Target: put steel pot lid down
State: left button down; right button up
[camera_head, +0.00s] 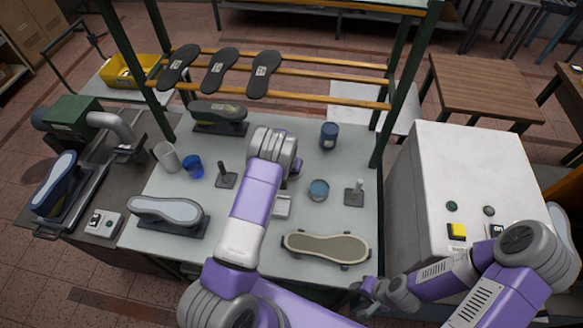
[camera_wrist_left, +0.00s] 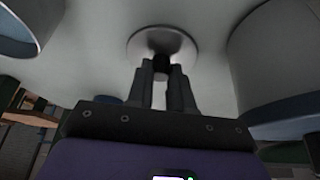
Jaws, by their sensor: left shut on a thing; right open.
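The steel pot lid (camera_wrist_left: 140,44) is a small round metal disc with a dark knob (camera_wrist_left: 161,66), seen in the left wrist view. My left gripper (camera_wrist_left: 166,78) is shut on this knob. The pale table top shows behind the lid; I cannot tell whether the lid touches it. In the head view my left arm's wrist hides the left gripper's fingers and the lid. A small open pot (camera_head: 318,190) with a bluish top stands on the table right of that wrist. My right gripper (camera_head: 368,297) is open and empty by the table's front right corner.
A dark blue tin (camera_head: 329,136), a white cup (camera_head: 166,157), a blue cup (camera_head: 193,167) and upright posts (camera_head: 355,193) stand on the table (camera_head: 260,250). A shoe sole on a board (camera_head: 325,247) lies in front. A white cabinet (camera_head: 450,170) stands right.

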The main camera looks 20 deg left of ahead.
pick_arm(q)
jog(key=c, duration=1)
grip_release()
jog(key=shift+f, duration=0.15)
jog(key=shift+r+p, duration=0.3)
jog(key=shift+r, duration=0.05)
jog(key=v, duration=1.1)
jog(key=shift+s+r, duration=0.2)
jog(key=shift+r, duration=0.1)
jog(key=shift+f, duration=0.1)
